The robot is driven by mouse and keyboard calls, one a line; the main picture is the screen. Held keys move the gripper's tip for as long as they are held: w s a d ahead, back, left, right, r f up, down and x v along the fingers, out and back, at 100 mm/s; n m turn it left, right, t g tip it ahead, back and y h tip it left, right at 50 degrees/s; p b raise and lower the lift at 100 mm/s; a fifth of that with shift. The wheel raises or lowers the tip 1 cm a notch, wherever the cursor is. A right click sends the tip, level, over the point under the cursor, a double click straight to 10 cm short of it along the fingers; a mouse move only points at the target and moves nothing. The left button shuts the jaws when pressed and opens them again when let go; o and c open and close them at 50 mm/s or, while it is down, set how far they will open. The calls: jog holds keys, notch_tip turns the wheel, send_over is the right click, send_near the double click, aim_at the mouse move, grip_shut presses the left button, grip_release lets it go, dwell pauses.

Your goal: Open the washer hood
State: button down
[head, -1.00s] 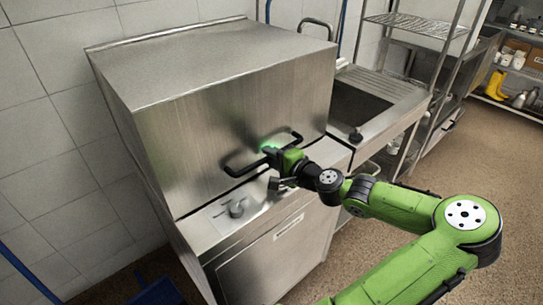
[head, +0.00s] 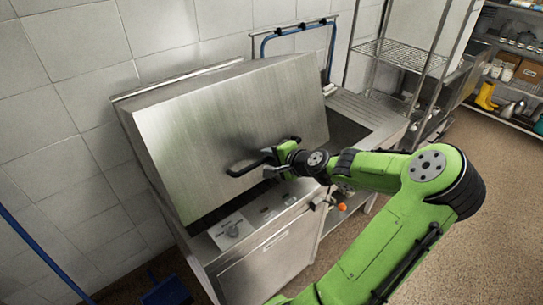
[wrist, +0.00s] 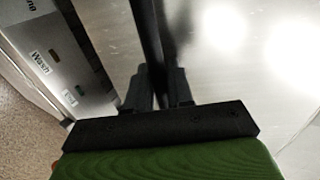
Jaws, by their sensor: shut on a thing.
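The washer hood (head: 235,125) is a large brushed steel box cover in the middle of the head view. It is tilted, with its front lower edge raised off the washer body and a dark gap beneath it. A black bar handle (head: 241,169) runs across the hood's front near its lower edge. My gripper (head: 272,157) is at the handle and shut on it. In the wrist view the two black fingers (wrist: 158,88) sit either side of the dark handle bar (wrist: 148,35), with the steel hood face (wrist: 235,60) behind.
A steel sink counter (head: 375,112) and wire shelf rack (head: 395,52) stand to the right. A tiled wall (head: 65,120) is close at the left. Brown floor is open at right.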

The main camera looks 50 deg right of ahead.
jog(key=w+r+p, duration=0.2)
jog(key=r+p, duration=0.1)
jog(key=r, duration=0.7)
jog(key=w+r+p, duration=0.2)
jog(key=r+p, duration=0.1)
jog(key=r, duration=0.7)
jog(key=w+d+r+g+p, duration=0.1)
jog(key=r+p, duration=0.2)
jog(key=r, duration=0.7)
jog(key=shift+w+r+p, duration=0.2)
jog(key=shift+w+p, duration=0.2)
jog(key=shift+d, duration=0.1)
jog(key=c, duration=1.3)
grip_release()
jog(key=shift+y, duration=0.3)
jog(key=shift+o, duration=0.6)
jog(key=shift+w+d+f, duration=0.1)
jog(key=shift+w, duration=0.15)
jog(key=v, duration=1.5)
jog(key=shift+s+a+r, duration=0.15)
jog(key=shift+a+r, duration=0.1)
jog(key=shift+r, duration=0.15)
